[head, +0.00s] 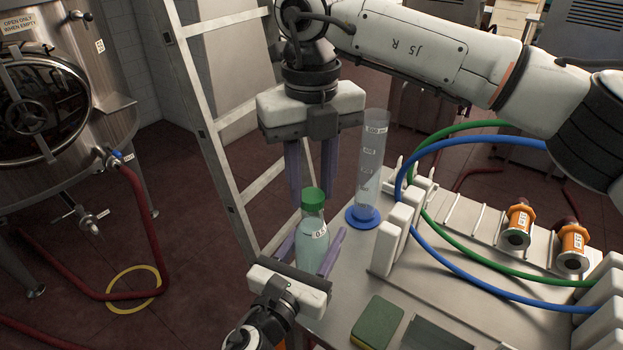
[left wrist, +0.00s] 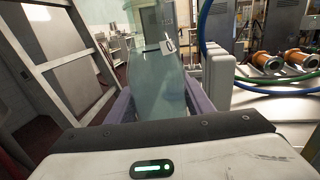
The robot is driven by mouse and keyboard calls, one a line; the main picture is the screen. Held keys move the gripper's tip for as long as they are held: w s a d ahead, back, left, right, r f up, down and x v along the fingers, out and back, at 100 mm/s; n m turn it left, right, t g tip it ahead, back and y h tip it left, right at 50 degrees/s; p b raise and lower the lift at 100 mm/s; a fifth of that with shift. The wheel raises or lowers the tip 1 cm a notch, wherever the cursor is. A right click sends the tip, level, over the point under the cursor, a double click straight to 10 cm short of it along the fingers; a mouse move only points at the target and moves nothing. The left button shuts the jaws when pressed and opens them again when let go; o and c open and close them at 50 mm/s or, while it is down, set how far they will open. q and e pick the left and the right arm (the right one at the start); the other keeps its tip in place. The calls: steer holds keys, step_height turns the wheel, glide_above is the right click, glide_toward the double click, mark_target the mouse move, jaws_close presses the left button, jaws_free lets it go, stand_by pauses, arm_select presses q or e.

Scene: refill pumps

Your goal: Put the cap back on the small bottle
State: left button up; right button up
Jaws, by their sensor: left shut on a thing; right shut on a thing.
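The small bottle (head: 313,238) is clear with pale liquid and a white label, and stands upright at the near left of the work surface. My left gripper (head: 310,246) is shut on its body. The bottle also fills the middle of the left wrist view (left wrist: 155,75), between the purple fingers; its top is cut off there. The green cap (head: 313,198) sits at the top of the bottle's neck, in line with it. My right gripper (head: 312,192) points down from above and is shut on the cap. Whether the cap is threaded tight cannot be told.
A measuring cylinder (head: 370,165) on a blue base stands close right of the grippers. White blocks (head: 398,230), blue and green hoses (head: 440,272) and orange fittings (head: 517,222) lie further right. A green sponge (head: 377,322) is at the front. A ladder (head: 205,120) stands left behind.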

steer(key=shift+f, duration=0.1)
steer(key=m, duration=1.8)
steer(key=shift+d+m, duration=0.1)
steer(key=shift+m, duration=0.2)
steer(key=m, duration=0.7)
steer(key=o, duration=1)
